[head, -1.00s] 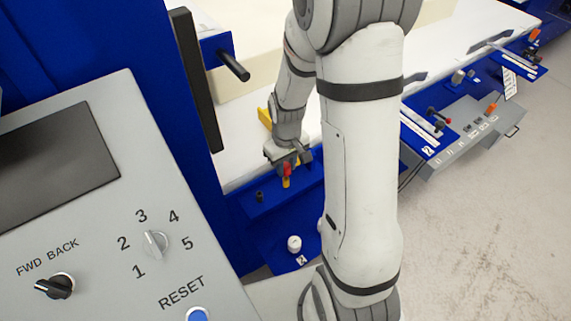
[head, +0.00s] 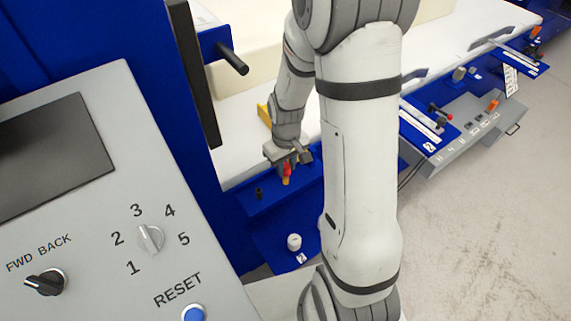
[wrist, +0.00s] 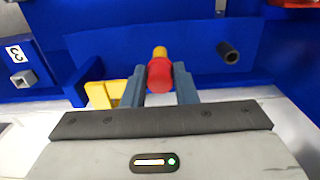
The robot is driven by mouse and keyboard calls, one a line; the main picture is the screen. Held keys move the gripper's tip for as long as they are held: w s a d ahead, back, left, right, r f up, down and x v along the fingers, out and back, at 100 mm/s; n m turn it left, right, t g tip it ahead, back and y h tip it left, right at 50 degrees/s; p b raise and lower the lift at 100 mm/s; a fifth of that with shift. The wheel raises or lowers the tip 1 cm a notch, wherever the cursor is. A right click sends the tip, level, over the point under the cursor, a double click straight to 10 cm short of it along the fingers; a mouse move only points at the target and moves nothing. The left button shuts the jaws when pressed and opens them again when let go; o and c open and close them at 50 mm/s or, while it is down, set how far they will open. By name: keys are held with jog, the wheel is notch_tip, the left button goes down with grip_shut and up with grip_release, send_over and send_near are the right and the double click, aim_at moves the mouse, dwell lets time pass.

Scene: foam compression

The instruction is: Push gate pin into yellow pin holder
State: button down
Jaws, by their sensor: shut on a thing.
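The red gate pin head (head: 287,170) is between the fingers of my gripper (head: 289,163), at the near edge of the blue machine bed in the head view. In the wrist view, my gripper (wrist: 159,72) is shut on the red pin head (wrist: 159,76), one grey finger on each side. A small yellow piece (wrist: 159,52) sits in line with the pin, just beyond the red head; it also shows below the red in the head view (head: 285,181). I cannot tell how deep the pin sits, as its shaft is hidden.
A yellow bracket (wrist: 105,93) lies left of the fingers on the white bed (wrist: 290,125). A black peg (wrist: 228,51) stands on the blue panel to the right. A control panel (head: 95,190) fills the left of the head view. A white knob (head: 294,242) stands below the gripper.

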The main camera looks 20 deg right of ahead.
aim_at(286, 165)
jog(key=shift+f+b, duration=0.5)
jog(key=shift+f, duration=0.15)
jog(key=c, duration=1.1)
grip_release()
jog(key=shift+r, duration=0.15)
jog(key=shift+r+p, duration=2.15)
jog(key=shift+r, duration=0.7)
